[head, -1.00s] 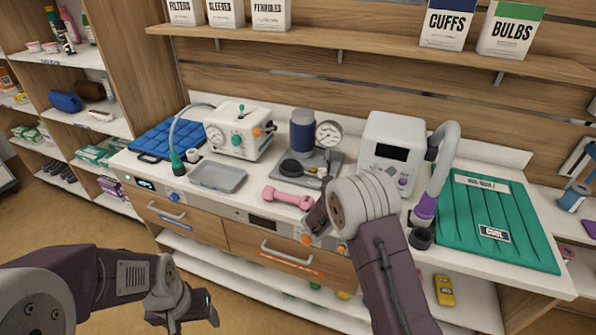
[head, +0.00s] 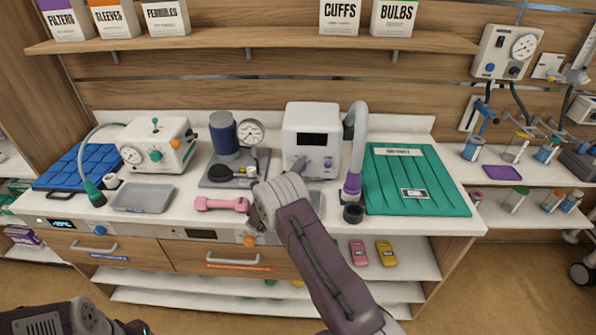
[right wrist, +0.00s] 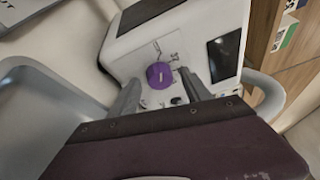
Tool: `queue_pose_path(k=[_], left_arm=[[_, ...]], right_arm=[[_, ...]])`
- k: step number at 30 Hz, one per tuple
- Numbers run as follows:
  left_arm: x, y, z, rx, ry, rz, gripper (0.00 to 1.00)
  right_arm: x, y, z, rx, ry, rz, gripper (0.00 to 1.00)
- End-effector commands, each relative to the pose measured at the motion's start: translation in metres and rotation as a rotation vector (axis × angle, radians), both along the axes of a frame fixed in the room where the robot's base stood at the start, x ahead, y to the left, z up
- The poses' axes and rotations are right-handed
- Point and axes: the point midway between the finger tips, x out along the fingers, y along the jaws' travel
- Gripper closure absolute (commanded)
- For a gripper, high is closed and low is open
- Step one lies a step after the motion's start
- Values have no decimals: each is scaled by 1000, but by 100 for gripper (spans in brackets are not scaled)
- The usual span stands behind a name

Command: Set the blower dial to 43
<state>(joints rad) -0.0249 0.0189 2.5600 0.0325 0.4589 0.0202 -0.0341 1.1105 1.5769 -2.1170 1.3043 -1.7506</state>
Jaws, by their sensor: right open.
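The blower is a white box (head: 311,128) with a dark display, standing at the back of the worktop in the head view. Its purple dial (head: 328,163) is low on the front. In the right wrist view the purple dial (right wrist: 160,75) has a pale pointer mark and lies ahead, between the two fingers in the picture. My right gripper (right wrist: 161,88) is open and empty, and seems short of the dial. In the head view my right wrist hides much of that gripper. My left arm shows at the bottom left, its gripper (head: 130,327) cut off by the edge.
A grey hose (head: 357,140) with a purple collar stands right of the blower, beside a green mat (head: 415,180). A pink dumbbell (head: 221,204), a grey tray (head: 143,197) and a gauge stand (head: 250,133) are to the left. A shelf (head: 250,46) runs above.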

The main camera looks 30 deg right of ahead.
Motion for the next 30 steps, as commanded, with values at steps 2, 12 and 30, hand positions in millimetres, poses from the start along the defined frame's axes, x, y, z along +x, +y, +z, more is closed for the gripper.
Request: queue_pose_path(k=[2, 12, 30], left_arm=[[0, 0, 0, 0, 0, 0, 31], [0, 0, 0, 0, 0, 0, 31], [0, 0, 0, 0, 0, 0, 31]], right_arm=[[1, -1, 0, 0, 0, 0, 44], [0, -1, 0, 0, 0, 0, 96], [0, -1, 3, 181, -110, 0, 100]])
